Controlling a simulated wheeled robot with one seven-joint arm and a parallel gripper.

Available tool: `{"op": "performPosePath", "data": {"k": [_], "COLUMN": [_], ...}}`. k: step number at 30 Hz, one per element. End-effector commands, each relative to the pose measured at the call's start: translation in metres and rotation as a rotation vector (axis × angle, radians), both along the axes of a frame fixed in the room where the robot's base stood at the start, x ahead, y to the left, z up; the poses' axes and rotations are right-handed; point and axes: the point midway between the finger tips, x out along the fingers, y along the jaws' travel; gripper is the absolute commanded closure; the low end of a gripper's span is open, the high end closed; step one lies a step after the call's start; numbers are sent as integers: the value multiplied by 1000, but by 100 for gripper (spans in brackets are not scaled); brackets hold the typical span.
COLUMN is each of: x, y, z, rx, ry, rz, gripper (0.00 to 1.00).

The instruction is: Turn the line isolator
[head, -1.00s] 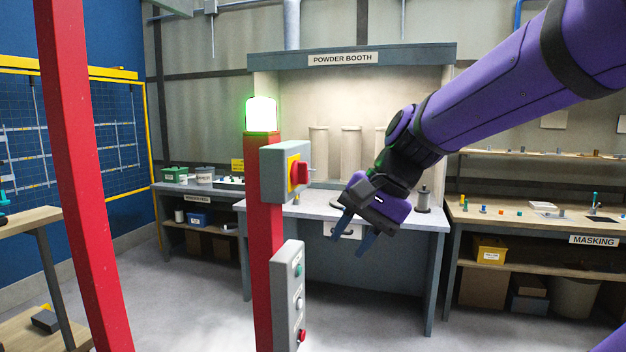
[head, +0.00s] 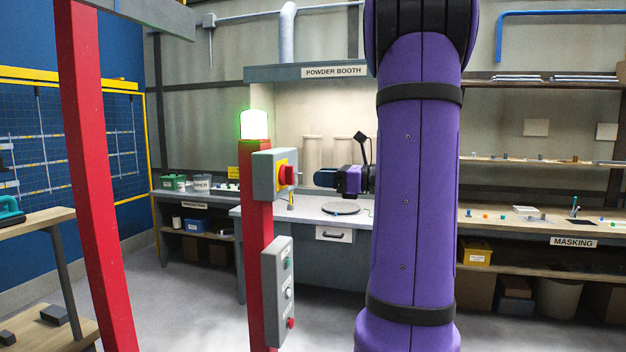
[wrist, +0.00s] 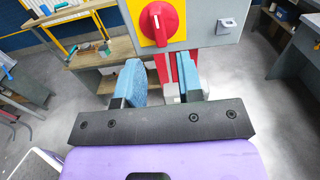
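The line isolator is a grey box (head: 266,176) with a yellow plate and a red rotary knob (head: 287,175), mounted on a red post (head: 258,224). The wrist view shows the knob (wrist: 158,22) face-on, with a white pointer mark standing about upright. My gripper (head: 318,178) is level with the knob, to its right, pointing at it with a gap between. In the wrist view my gripper (wrist: 162,82) has its two blue fingers apart with nothing between them. The knob lies just beyond the fingertips.
A lit green-white lamp (head: 254,124) tops the post. A grey button box (head: 278,290) hangs below the isolator. Another red post (head: 92,180) stands at left. The powder booth bench (head: 300,217) is behind, the masking bench (head: 540,222) at right.

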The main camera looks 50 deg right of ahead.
Motion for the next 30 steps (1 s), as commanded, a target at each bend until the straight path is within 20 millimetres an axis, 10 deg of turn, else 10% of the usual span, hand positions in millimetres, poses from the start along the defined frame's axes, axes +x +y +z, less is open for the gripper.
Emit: {"op": "performPosePath", "data": {"k": [26, 30], "x": [72, 72], "y": [31, 31], "z": [0, 0], "rx": [-4, -4], "ry": [1, 1], "rz": [4, 3], "gripper": [66, 96]}}
